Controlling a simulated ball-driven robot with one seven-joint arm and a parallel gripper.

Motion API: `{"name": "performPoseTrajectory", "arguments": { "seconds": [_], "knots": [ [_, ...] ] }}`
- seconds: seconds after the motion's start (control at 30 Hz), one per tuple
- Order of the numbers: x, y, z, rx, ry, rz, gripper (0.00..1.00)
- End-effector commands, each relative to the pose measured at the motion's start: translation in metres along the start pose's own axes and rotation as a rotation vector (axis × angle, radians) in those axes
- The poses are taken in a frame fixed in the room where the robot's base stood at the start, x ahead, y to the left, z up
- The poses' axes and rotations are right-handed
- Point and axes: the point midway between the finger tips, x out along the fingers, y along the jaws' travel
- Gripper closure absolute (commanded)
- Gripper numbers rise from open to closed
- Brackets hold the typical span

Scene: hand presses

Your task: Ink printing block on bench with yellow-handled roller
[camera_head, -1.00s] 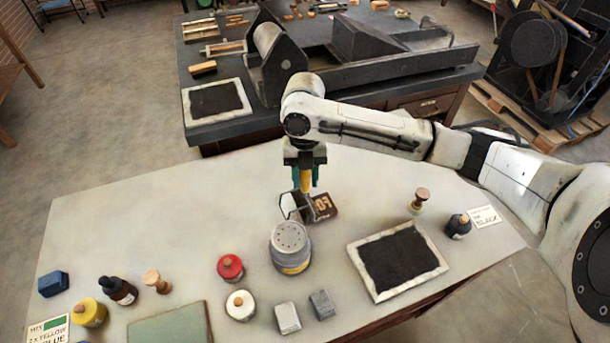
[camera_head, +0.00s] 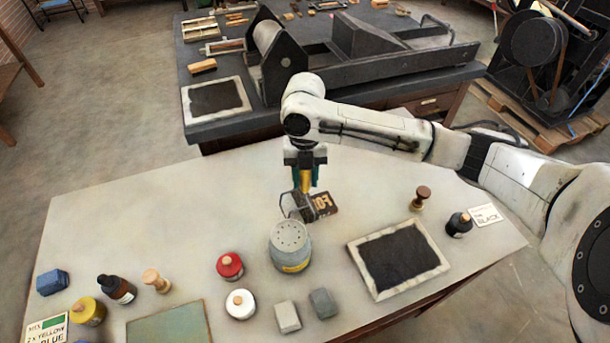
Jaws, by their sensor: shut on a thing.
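My gripper (camera_head: 306,178) points down over the bench (camera_head: 150,215) and is shut on the yellow handle of the roller (camera_head: 306,184). The roller's dark head hangs below the fingers, at the left part of the printing block (camera_head: 324,203). The block is dark brown with pale raised letters on its right part. The roller head hides its left part. I cannot tell for certain whether the roller touches the block's face.
A grey perforated can (camera_head: 290,243) stands just in front of the block. A framed black ink slab (camera_head: 376,292) lies to the right, near a dark-topped stamp (camera_head: 421,195) and a black ink bottle (camera_head: 459,224). Jars and two grey blocks stand in front. The left back of the bench is clear.

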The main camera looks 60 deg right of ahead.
Motion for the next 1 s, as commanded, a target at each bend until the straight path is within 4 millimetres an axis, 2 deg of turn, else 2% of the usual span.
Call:
{"name": "performPoseTrajectory", "arguments": {
  "seconds": [0.5, 0.77, 1.0],
  "knots": [
    [0.0, -0.03, 0.011, 0.001, -0.001, -0.001, 0.92],
    [0.0, -0.037, 0.013, 0.002, 0.001, -0.001, 0.92],
    [0.0, -0.052, 0.018, 0.003, 0.002, -0.001, 0.92]
  ]
}}
